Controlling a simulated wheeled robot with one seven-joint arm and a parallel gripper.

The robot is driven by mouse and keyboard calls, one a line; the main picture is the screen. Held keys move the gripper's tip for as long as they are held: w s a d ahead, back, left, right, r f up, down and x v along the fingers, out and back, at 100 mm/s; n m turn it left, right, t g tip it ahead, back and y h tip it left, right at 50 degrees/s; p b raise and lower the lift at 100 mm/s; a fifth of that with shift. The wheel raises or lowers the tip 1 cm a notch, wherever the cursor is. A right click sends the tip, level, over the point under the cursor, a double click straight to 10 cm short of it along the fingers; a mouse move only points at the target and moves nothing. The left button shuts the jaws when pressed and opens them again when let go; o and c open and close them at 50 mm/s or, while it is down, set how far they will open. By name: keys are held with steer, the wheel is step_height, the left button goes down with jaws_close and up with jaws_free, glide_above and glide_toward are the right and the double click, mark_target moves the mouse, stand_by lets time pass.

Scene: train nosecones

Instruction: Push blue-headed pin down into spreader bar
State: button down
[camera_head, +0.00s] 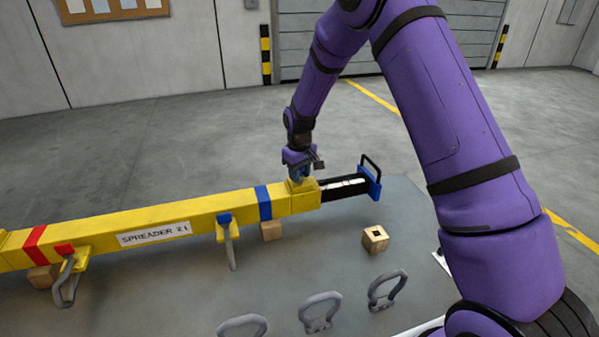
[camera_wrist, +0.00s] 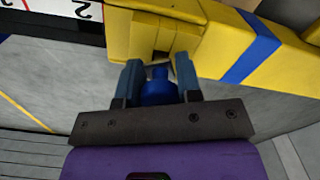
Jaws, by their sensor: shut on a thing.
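The yellow spreader bar (camera_head: 190,218) lies across the grey table on small wooden blocks. It carries a "SPREADER 21" label, and red and blue bands. A black inner section (camera_head: 342,188) with a blue end plate (camera_head: 374,182) extends from its right end. My gripper (camera_head: 300,175) points down at the yellow collar near that end. In the wrist view my gripper (camera_wrist: 158,82) is shut on the blue-headed pin (camera_wrist: 157,90), with its blue head between the two fingers. The head is at the collar (camera_wrist: 152,35); the pin's shaft is mostly hidden, so its depth is unclear.
A wooden block with a square hole (camera_head: 375,240) stands on the table right of the bar. Several grey shackles, including one at the right (camera_head: 386,290), lie along the front.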

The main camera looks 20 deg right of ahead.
steer(key=shift+f, duration=0.45)
steer(key=c, duration=0.7)
jaws_free()
step_height(320, 180, up, 11)
steer(key=shift+f, duration=0.1)
